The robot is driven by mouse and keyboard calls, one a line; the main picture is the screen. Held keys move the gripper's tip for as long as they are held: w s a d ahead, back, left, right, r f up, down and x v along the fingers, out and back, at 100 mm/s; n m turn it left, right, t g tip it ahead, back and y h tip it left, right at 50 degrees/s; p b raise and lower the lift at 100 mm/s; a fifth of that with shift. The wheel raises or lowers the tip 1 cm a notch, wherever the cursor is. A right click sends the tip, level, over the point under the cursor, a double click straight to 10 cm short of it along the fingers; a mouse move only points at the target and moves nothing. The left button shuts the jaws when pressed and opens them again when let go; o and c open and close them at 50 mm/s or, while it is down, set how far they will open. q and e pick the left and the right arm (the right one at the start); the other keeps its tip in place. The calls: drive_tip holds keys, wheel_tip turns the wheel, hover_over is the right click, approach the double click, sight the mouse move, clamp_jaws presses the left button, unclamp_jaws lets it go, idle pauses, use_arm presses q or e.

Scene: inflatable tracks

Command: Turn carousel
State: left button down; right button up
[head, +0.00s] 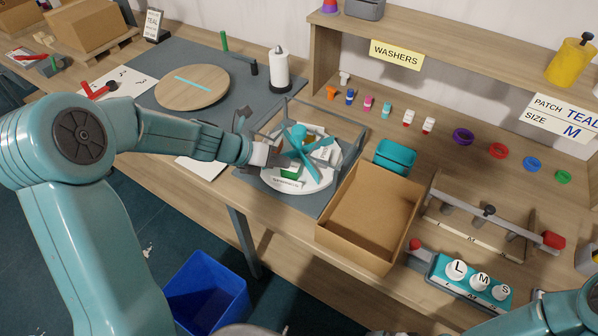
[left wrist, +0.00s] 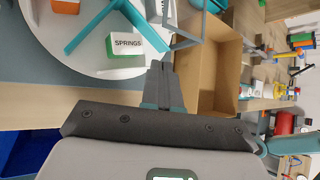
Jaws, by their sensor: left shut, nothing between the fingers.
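The carousel (head: 272,181) is a white round disc on a grey mat, with teal spokes (head: 301,152) rising from its middle. Small labelled boxes sit on it, among them a green and white one (head: 291,172) that reads SPRINGS in the left wrist view (left wrist: 125,45). A grey frame (head: 318,112) stands around the disc. My left gripper (head: 272,156) is at the disc's left side, close to a spoke. In the left wrist view its fingers (left wrist: 163,85) are together and empty beside the disc's edge (left wrist: 100,73). Whether they touch anything is unclear. My right gripper does not show.
An open cardboard box (head: 370,215) stands right of the carousel, with a teal bin (head: 395,157) behind it. A wooden turntable (head: 192,87) and white roll (head: 278,70) are at the back left. A blue bin (head: 206,290) is on the floor.

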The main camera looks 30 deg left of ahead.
use_arm(q)
drive_tip(key=n, duration=1)
approach(315, 179)
drive_tip(key=x, duration=0.4)
drive_tip(key=shift+w+d+f+b, duration=0.15)
drive_tip(key=shift+d+b, duration=0.1)
drive_tip(key=shift+b, duration=0.15)
drive_tip(key=shift+w+d+f, duration=0.3)
drive_tip(key=shift+w+f, duration=0.05)
